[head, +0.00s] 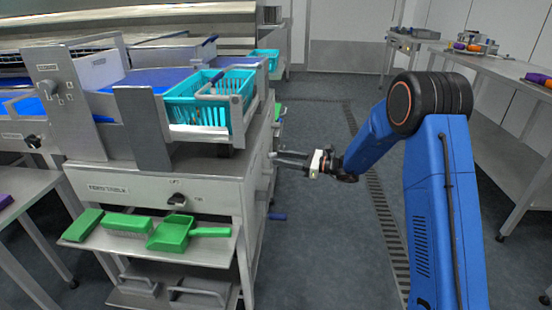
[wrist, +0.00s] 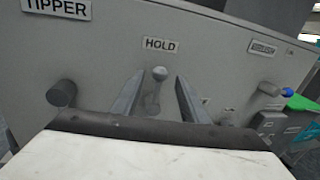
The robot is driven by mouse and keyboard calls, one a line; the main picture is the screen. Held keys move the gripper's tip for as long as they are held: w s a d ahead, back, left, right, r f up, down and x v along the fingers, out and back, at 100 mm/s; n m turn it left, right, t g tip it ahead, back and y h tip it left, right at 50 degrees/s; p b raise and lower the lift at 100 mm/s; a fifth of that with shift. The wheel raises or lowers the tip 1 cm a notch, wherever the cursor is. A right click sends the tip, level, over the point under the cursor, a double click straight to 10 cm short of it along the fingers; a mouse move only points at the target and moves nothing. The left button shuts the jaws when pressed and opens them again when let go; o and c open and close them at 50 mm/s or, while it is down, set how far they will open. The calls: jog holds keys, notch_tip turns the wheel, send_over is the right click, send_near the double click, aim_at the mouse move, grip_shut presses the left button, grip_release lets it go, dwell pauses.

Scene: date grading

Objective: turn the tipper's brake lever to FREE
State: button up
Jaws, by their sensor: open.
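The tipper's side panel (wrist: 215,55) fills the wrist view, with a TIPPER plate (wrist: 57,8) at upper left. The brake lever (wrist: 159,76), a short grey stem with a round knob, stands nearly upright just below the HOLD label (wrist: 160,44). My gripper (wrist: 159,88) is open, with one finger on each side of the lever; I cannot tell whether either touches it. No FREE label is readable. In the head view my gripper (head: 289,159) reaches left to the right side of the tipper cabinet (head: 235,190); the lever is too small to make out there.
Round grey pegs stick out left (wrist: 62,93) and right (wrist: 268,88) of the lever. A teal basket (head: 240,98) sits on top of the cabinet. The floor (head: 325,240) to the right is clear.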

jog(key=shift+x, duration=1.5)
grip_shut()
